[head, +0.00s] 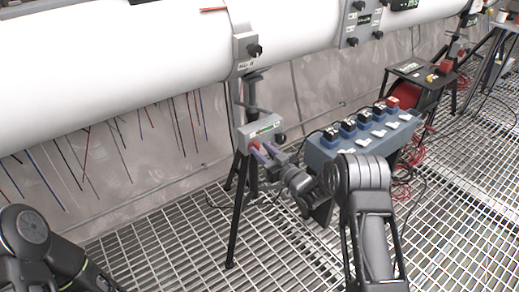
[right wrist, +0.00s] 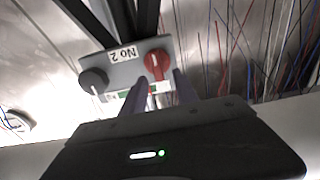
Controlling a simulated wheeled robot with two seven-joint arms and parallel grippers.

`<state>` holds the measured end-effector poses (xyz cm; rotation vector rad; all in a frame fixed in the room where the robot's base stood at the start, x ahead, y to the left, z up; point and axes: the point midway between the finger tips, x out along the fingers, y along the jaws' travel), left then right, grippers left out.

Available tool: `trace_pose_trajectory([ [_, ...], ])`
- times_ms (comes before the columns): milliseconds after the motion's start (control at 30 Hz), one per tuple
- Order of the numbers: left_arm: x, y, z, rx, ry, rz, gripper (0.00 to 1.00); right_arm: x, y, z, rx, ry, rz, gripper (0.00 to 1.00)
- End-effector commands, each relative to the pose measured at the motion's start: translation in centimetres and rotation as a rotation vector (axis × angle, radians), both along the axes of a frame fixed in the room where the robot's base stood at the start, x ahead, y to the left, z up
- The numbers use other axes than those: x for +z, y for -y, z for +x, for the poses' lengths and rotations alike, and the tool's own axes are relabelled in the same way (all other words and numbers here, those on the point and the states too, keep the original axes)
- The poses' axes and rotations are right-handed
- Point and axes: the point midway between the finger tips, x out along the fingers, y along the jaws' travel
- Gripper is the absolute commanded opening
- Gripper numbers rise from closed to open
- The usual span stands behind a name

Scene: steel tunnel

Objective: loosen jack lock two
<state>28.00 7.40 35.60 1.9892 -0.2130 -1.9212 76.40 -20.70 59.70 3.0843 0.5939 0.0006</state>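The jack (head: 258,131) is a grey box on a black tripod under the white pipe, with a red knob (head: 254,146) on its left and a black knob (head: 281,138) on its right. In the right wrist view its plate (right wrist: 124,66) reads "No 2" upside down, with the red knob (right wrist: 157,64) at right and the black knob (right wrist: 93,81) at left. My right gripper (head: 259,152) is at the red knob. Its purple fingers (right wrist: 161,77) are apart, their tips at either side of the knob; contact is unclear. My left gripper is out of view.
The white pipe (head: 120,75) runs above, with a grey clamp (head: 247,50) over the jack. A blue box (head: 330,150) with several black and white devices stands right of my right gripper. Coloured wires hang behind. The grating floor (head: 170,245) at left is clear.

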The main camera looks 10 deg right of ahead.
Motion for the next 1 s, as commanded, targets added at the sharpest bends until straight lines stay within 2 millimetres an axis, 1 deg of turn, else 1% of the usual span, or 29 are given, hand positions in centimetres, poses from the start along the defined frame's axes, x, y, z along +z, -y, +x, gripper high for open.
trace_pose_trajectory([
  [33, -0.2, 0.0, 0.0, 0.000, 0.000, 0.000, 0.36, -0.1, -0.3, 0.6, 0.001, 0.002, -0.001, 0.35],
  [100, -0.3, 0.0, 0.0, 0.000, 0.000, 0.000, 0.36, -0.1, -0.5, 1.2, 0.000, 0.000, -0.001, 0.35],
  [200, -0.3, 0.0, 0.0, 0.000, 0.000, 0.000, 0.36, 0.0, -0.7, 1.6, -0.001, 0.000, 0.000, 0.35],
  [467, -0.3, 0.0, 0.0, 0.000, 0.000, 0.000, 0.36, 0.0, -0.6, 1.7, -0.001, 0.000, 0.000, 0.35],
  [867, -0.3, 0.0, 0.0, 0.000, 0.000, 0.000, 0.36, 0.0, -0.6, 1.7, -0.001, 0.000, 0.000, 0.02],
  [900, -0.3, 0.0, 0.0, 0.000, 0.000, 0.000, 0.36, 0.0, -0.6, 1.7, -0.001, 0.000, 0.000, 0.00],
  [1000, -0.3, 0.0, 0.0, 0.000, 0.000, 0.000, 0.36, 0.0, -0.6, 1.7, -0.001, 0.000, 0.000, 0.00],
])
